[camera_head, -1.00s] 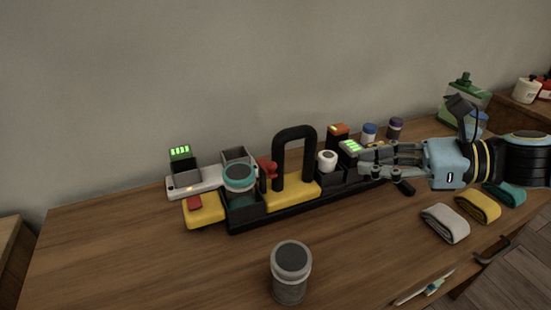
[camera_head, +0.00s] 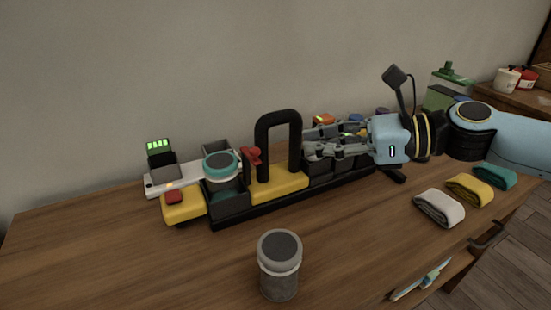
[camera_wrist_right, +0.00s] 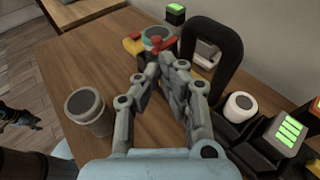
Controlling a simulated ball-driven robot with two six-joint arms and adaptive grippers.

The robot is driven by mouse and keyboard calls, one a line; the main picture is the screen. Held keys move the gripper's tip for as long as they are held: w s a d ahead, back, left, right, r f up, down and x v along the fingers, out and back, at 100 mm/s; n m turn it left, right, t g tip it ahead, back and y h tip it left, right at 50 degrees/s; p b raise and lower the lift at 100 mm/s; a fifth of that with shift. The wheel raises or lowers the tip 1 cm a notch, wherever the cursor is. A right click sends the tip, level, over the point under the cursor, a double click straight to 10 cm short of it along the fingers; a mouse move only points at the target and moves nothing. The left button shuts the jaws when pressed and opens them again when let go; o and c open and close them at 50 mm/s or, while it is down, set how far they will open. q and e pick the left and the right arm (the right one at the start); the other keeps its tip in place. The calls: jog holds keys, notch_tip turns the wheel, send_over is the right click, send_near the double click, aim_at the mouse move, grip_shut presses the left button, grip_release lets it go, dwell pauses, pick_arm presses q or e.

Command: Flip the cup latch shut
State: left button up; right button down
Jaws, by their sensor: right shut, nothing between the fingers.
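The red cup latch (camera_head: 250,157) stands up beside a cup with a teal rim (camera_head: 221,166), between it and the black carry handle. The cup sits in a dark square compartment (camera_head: 232,203) at the left of the caddy. In the right wrist view the latch (camera_wrist_right: 160,43) shows beyond my fingertips, with the teal rim (camera_wrist_right: 158,34) behind it. My right gripper (camera_head: 308,143) is shut and empty, beside the handle's right leg and apart from the latch. It also shows in the right wrist view (camera_wrist_right: 161,76). My left gripper is not in view.
The tall black handle (camera_head: 278,118) rises from a yellow block right of the latch. A grey lidded jar (camera_head: 279,265) stands at the table front. Folded grey (camera_head: 438,208), yellow and teal cloths lie at the right. The table left of the jar is clear.

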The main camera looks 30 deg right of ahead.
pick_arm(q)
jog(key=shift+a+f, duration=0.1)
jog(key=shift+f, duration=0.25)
pick_arm(e)
jog(key=x, duration=0.7)
jog(key=shift+w, duration=0.15)
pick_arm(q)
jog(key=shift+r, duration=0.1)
pick_arm(e)
jog(key=shift+a, duration=0.1)
